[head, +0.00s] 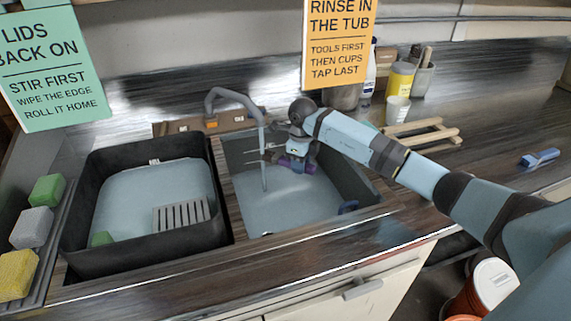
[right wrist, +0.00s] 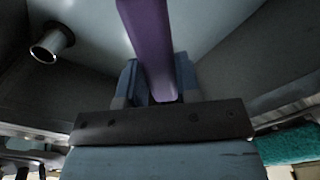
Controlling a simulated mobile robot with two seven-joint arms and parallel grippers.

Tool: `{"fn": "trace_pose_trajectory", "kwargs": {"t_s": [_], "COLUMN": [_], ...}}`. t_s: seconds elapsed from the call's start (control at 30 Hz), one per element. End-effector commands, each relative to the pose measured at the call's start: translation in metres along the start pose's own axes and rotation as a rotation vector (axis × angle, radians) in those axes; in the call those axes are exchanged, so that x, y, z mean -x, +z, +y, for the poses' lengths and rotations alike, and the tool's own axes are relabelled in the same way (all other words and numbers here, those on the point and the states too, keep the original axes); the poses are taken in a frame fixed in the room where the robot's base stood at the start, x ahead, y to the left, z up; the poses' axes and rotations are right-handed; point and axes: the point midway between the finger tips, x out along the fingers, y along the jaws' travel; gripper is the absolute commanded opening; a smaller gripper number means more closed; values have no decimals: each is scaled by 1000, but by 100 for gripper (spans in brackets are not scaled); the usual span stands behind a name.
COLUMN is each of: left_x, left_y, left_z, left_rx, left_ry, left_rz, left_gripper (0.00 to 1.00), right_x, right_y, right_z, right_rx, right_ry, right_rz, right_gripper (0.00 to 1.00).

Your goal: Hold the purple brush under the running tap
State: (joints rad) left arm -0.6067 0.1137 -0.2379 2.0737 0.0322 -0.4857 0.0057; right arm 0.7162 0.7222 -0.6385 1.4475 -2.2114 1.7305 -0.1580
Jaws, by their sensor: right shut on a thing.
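The tap (head: 235,97) arches over the right-hand sink, and a thin stream of water (head: 264,165) falls from its spout into the basin. My right gripper (head: 297,152) is down inside this sink, just right of the stream. It is shut on the purple brush (head: 298,165). In the right wrist view, the purple brush (right wrist: 148,42) sticks out from between the fingers of the right gripper (right wrist: 152,85). The brush's far end is cut off there, and no water shows touching it. My left gripper is not in view.
The left tub (head: 200,238) holds water, a grate and a green block. Sponges (head: 33,227) line the far left. A wooden rack (head: 420,133), a cup (head: 397,109) and a blue brush (head: 540,157) sit on the right counter.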

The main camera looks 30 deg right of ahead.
Motion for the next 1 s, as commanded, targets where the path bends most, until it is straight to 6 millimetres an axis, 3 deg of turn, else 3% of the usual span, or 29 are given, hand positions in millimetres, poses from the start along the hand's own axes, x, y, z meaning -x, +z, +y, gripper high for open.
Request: {"fn": "trace_pose_trajectory", "kwargs": {"t_s": [0.37,1.0], "left_x": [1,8], "left_y": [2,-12], "left_z": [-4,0], "left_rx": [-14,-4], "left_ry": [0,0], "left_rz": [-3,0], "left_gripper": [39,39], "right_x": [1,1], "right_y": [-2,-52], "right_z": [-5,-4], "right_rx": [1,0], "right_ry": [-1,-2], "right_rz": [0,1], "right_gripper": [0,0]}}
